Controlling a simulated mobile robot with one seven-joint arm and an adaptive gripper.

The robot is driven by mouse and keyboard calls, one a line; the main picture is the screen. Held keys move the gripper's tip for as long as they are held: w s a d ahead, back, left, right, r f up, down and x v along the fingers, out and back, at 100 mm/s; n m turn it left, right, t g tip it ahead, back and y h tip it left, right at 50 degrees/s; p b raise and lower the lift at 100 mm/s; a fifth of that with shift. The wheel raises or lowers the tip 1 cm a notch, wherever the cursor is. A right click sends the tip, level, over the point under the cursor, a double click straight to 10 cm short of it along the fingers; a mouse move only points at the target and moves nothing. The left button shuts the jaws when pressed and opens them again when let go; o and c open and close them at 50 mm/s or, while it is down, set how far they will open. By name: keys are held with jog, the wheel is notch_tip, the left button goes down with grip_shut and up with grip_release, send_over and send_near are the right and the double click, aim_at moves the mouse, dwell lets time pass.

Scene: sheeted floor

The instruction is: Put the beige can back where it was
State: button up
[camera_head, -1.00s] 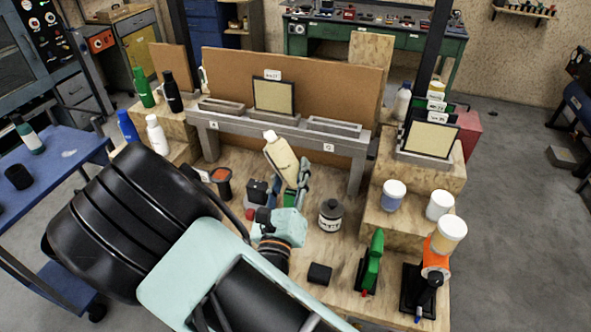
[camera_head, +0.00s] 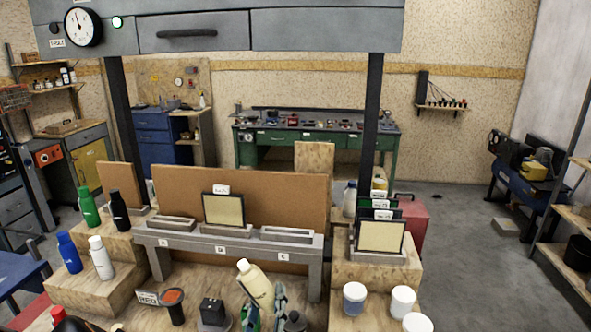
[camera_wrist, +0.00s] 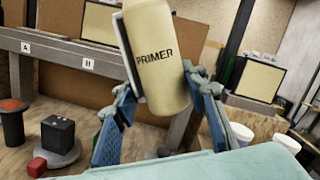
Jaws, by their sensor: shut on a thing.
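The beige can (camera_head: 255,283) is a pale cylinder with a white cap, marked PRIMER in the wrist view (camera_wrist: 157,82). It is tilted, its cap leaning left in the head view. My gripper (camera_head: 263,304) is shut on it, with the blue-grey fingers (camera_wrist: 158,110) on both sides of its lower part. The can is off the bench, in front of the grey raised rack (camera_head: 240,248) with marks A, B and C. The can's cap is out of the wrist view.
Shallow trays stand at the rack's left (camera_head: 172,229) and right (camera_head: 290,234); a framed panel (camera_head: 223,209) stands between. Coloured bottles (camera_head: 88,207) stand on the left steps. White-lidded jars (camera_head: 354,299) stand on the right. A black box (camera_head: 212,310) stands below the rack.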

jog(key=d+f, duration=0.3)
jog(key=d, duration=0.8)
jog(key=s+d+f, duration=0.1)
jog(key=d+f, duration=0.3)
jog(key=d, duration=0.8)
jog(key=shift+s+d+f+h, duration=0.15)
jog(key=shift+s+f+h, duration=0.05)
jog(key=shift+f+h, duration=0.1)
